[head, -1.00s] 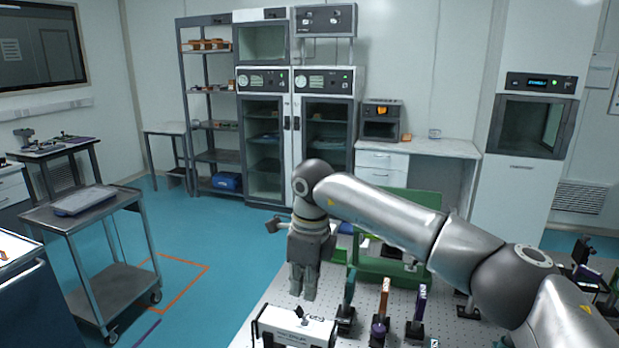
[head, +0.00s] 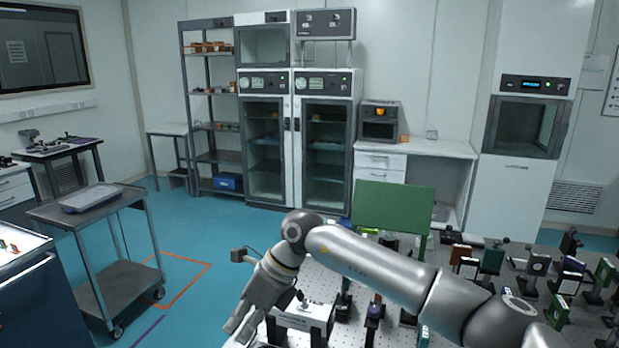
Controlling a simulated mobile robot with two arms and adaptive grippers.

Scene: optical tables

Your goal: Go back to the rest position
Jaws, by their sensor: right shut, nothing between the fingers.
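My right arm comes in from the lower right and reaches across the optical table (head: 322,280). Its gripper (head: 236,330) is shut and empty, pointing down and to the left at the table's left edge. It is just left of a white boxy instrument (head: 305,311) on the table, and whether they touch cannot be told. My left gripper is not in view.
A green panel (head: 394,207) rises at the back. A grey cart (head: 125,281) stands left, with clear blue floor (head: 190,225) between.

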